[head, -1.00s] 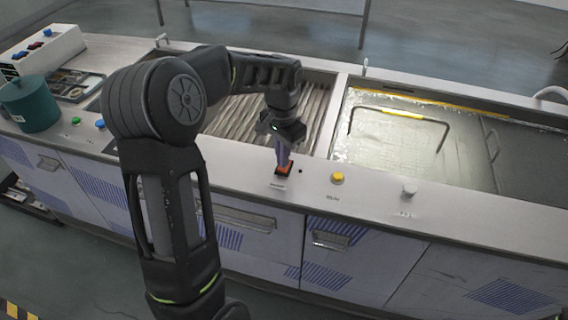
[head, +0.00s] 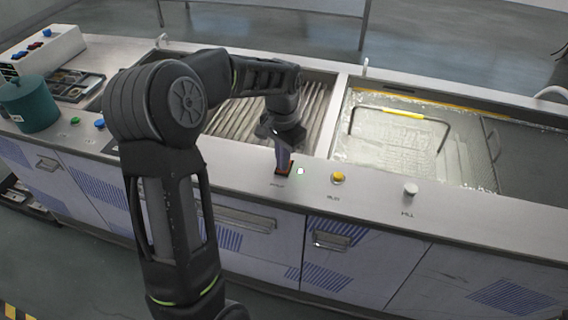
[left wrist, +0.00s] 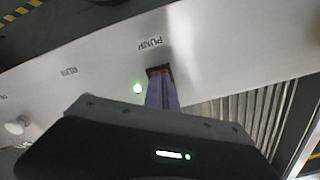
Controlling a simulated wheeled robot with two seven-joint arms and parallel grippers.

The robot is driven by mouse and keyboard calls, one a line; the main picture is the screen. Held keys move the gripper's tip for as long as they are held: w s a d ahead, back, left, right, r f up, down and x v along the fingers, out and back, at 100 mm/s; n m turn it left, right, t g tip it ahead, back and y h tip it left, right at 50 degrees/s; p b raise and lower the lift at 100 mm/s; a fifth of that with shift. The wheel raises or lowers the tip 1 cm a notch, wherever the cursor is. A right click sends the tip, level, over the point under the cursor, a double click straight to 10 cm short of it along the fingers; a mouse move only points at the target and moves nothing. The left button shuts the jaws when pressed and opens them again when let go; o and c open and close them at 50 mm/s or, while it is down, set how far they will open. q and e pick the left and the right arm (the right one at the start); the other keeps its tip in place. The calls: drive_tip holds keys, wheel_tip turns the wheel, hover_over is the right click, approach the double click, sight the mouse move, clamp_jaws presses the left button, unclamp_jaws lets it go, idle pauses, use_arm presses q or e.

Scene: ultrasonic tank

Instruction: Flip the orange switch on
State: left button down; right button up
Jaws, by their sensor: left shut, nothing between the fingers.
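The orange switch (head: 284,170) is on the front ledge of the metal counter, mostly hidden under the fingertips of my left gripper (head: 283,161). The left gripper is shut and empty, pointing down with its tips at the switch. In the left wrist view, the purple-grey fingers (left wrist: 163,92) reach to the dark orange switch (left wrist: 157,70), beside a label reading PUMP. A small indicator light (head: 300,171) next to the switch glows; it is green-white in the left wrist view (left wrist: 138,88). My right gripper is out of view.
A yellow knob (head: 338,177) and a white knob (head: 410,189) stand right of the switch. Behind is a water-filled tank (head: 338,125) with a yellow-handled wire frame (head: 402,113). A teal pot (head: 30,104), blue button (head: 99,124) and green button (head: 75,121) are at left.

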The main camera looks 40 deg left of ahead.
use_arm(q)
drive_tip(key=shift+r+p, duration=2.7)
drive_tip(key=shift+r, duration=0.75)
